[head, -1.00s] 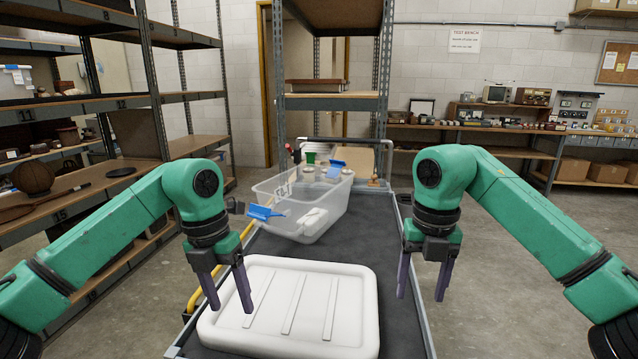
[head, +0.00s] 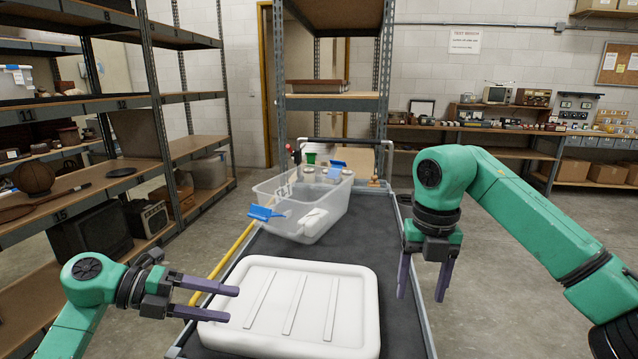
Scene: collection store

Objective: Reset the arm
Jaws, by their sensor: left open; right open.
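My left gripper (head: 236,304) is open and empty, low at the left. Its fingers point right, over or beside the left edge of the white padded tray (head: 345,310); I cannot tell whether they touch it. My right gripper (head: 421,285) is open and empty, fingers pointing down, near the right edge of the cart, to the right of the tray. The green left arm is low at the bottom left; the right arm arches in from the right.
The tray lies on the dark cart top (head: 385,235). Behind it stands a clear bin (head: 320,215) with several items and a blue piece (head: 265,213) at its left rim. A yellow bar (head: 228,262) runs along the cart's left side. Shelves (head: 150,150) stand at the left.

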